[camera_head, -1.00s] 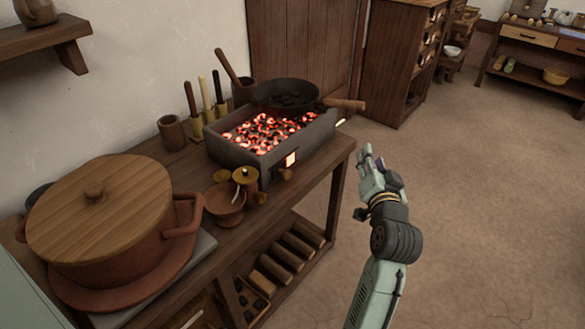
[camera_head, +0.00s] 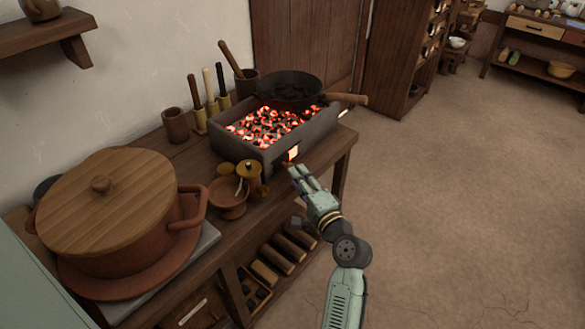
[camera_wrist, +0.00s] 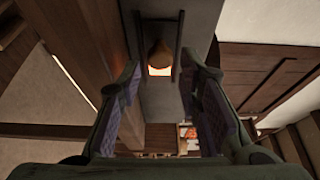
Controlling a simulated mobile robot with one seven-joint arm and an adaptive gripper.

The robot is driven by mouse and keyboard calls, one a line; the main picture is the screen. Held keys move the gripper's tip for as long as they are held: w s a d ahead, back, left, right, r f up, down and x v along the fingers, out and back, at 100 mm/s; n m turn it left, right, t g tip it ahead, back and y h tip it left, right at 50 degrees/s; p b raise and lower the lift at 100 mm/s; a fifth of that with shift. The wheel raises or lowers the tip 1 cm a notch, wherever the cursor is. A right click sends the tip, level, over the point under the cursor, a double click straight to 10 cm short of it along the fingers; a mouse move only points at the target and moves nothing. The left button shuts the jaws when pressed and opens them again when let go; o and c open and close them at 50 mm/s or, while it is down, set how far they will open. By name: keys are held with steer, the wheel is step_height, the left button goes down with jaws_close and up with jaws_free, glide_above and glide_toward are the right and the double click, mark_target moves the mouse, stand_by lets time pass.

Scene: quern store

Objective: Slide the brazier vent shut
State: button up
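The brazier (camera_head: 262,150) is a grey box of glowing coals on the wooden bench. Its vent is a small bright opening (camera_head: 293,153) low on the front wall. In the wrist view a round brown wooden knob (camera_wrist: 160,54) stands between two dark upright rails, with the glowing vent opening (camera_wrist: 160,71) just below it in the picture. My gripper (camera_head: 298,174) is at the brazier's front, close to the vent. In the wrist view its two fingers (camera_wrist: 160,88) are spread wide, one on each side of the knob's line, with nothing between them.
A dark pan (camera_head: 290,88) sits on the brazier's back, its handle sticking out right. A small clay bowl (camera_head: 230,200) and a brass-topped jar (camera_head: 249,180) stand left of my gripper. A large lidded pot (camera_head: 110,215) fills the bench's left. The floor at right is clear.

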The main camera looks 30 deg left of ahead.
mark_target(287, 166)
steer(key=shift+x, duration=2.05)
steer(key=shift+c, duration=0.3)
jaws_close()
steer(key=shift+w, duration=0.1)
